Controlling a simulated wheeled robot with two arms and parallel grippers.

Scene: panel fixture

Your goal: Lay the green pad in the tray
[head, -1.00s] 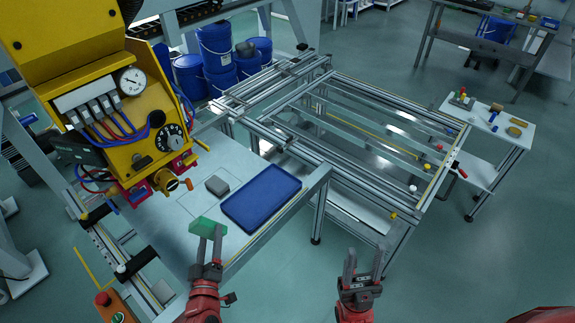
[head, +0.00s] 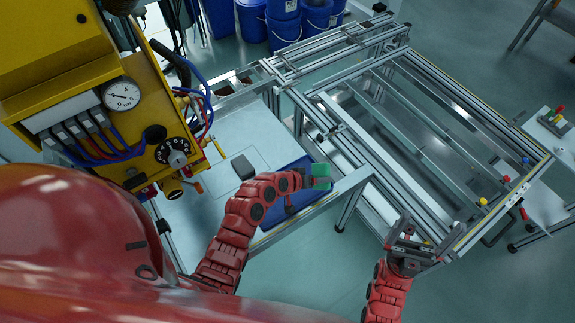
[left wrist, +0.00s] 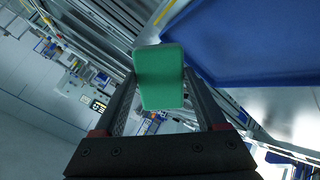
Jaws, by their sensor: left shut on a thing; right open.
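The green pad (head: 321,174) is held in my left gripper (head: 311,181), near the right end of the blue tray (head: 274,216) in the head view. The left wrist view shows the pad (left wrist: 160,75) between the two fingers, with the blue tray (left wrist: 255,40) beside it at upper right. The pad is apart from the tray floor, as far as I can see. My left arm hides part of the tray. My right gripper (head: 411,243) is open and empty, by the near corner of the aluminium frame.
A grey block (head: 243,167) lies on the metal table (head: 228,133) left of the tray. A yellow machine (head: 125,95) with gauge and hoses stands at the left. The aluminium frame (head: 345,135) spans the right. Blue buckets (head: 284,30) stand behind.

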